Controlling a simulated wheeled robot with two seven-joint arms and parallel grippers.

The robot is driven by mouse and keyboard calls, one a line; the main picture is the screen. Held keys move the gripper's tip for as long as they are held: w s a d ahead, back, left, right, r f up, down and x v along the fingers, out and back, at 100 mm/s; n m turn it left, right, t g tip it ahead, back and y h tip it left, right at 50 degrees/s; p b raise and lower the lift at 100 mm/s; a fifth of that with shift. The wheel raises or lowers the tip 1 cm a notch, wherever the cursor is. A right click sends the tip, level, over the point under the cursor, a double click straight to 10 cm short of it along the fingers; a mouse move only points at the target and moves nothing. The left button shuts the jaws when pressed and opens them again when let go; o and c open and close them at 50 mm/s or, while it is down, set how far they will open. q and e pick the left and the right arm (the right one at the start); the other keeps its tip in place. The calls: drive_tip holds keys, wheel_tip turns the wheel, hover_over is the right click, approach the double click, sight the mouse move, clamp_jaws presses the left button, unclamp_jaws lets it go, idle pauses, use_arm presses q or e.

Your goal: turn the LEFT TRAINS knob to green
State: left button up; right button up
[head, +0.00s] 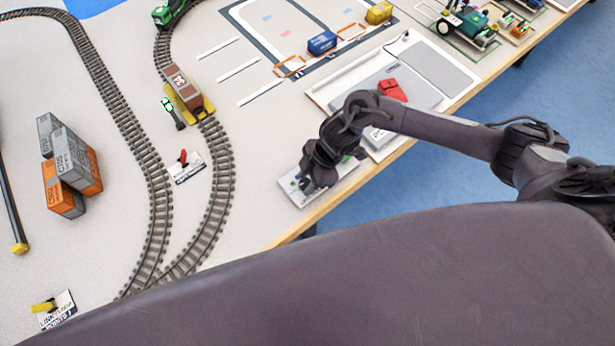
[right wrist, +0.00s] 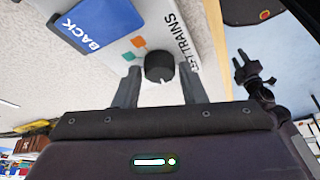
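The LEFT TRAINS knob (right wrist: 159,66) is a black round knob on a white panel (right wrist: 200,15), with part of its label readable beside it. A pale pointer mark shows on its lower side in the right wrist view. Orange (right wrist: 138,42) and green (right wrist: 128,56) patches lie beside the knob. My right gripper (head: 308,182) is over the white panel at the table's edge, hiding most of it in the head view. Its fingers are apart on both sides of the knob; I cannot tell whether they touch it.
A blue BACK tile (right wrist: 92,28) sits on the panel beside the knob. A grey plate with a red block (head: 391,90) stands behind my right arm. Tracks with a brown wagon (head: 182,88) and stacked containers (head: 68,160) lie to the left.

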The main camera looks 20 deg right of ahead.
drive_tip(key=c, duration=0.6)
drive_tip(key=shift+s+r+m+p, duration=0.1)
drive_tip(key=shift+r+m+p, duration=0.1)
drive_tip(key=shift+m+p, duration=0.7)
drive_tip(key=shift+m+t+p, duration=0.7)
drive_tip(key=shift+m+p, duration=0.3)
drive_tip(key=shift+p, duration=0.2)
drive_tip(key=m+h+p, duration=0.1)
drive_tip(key=m+p, duration=0.1)
drive_tip(key=shift+s+a+m+t, duration=0.1)
drive_tip(key=shift+m+t, duration=0.3)
use_arm(q)
wheel_tip(320, 180, up, 7)
drive_tip(key=p, duration=0.1)
drive_tip(key=shift+s+r, duration=0.15)
drive_tip(key=shift+s, duration=0.15)
use_arm(e)
drive_tip(key=shift+f+m+t, duration=0.1)
drive_tip(key=shift+m+t, duration=0.2)
drive_tip(key=shift+m, duration=0.4)
drive_tip(key=o, duration=1)
drive_tip(key=shift+f, duration=0.1)
